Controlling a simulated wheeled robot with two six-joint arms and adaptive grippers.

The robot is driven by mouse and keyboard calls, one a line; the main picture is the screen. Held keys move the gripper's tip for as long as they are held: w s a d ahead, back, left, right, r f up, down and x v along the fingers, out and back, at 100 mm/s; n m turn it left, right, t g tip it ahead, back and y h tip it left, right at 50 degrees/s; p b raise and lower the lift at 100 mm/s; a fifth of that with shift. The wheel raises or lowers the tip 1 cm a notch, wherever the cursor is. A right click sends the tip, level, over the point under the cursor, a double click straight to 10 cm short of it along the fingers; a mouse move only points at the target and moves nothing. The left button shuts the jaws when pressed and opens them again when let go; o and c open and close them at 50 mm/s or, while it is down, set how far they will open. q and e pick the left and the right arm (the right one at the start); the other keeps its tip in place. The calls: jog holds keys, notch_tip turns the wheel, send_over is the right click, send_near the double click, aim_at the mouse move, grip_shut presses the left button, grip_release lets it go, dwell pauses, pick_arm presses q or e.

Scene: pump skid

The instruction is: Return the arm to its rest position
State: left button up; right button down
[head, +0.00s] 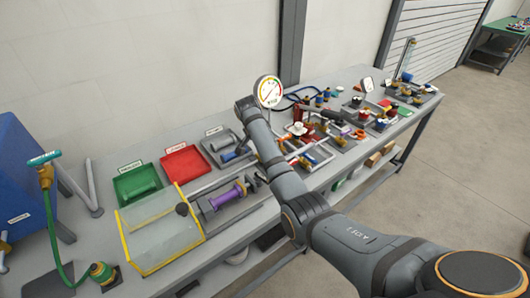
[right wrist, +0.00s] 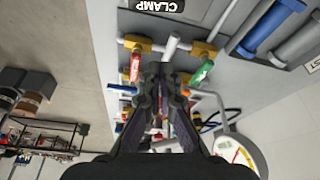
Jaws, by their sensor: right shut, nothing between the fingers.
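My right arm (head: 283,175) comes in from the lower right of the head view and reaches over the bench. Its wrist end is beside the round white gauge (head: 269,91); my gripper cannot be clearly made out there. In the right wrist view my right gripper (right wrist: 165,82) is shut with nothing between its fingers. Beyond it are white pipes with brass fittings, a red handle (right wrist: 135,67) and a green handle (right wrist: 202,72). The gauge also shows at lower right of that view (right wrist: 236,152). My left gripper is not in view.
On the bench (head: 330,178) stand a clear yellow-edged cover (head: 162,232), a purple part (head: 228,194), a green tray (head: 137,183), a red tray (head: 187,162) and a grey tray (head: 217,148). Several small parts crowd the right half. A blue box (head: 28,180) stands at left. Floor at right is clear.

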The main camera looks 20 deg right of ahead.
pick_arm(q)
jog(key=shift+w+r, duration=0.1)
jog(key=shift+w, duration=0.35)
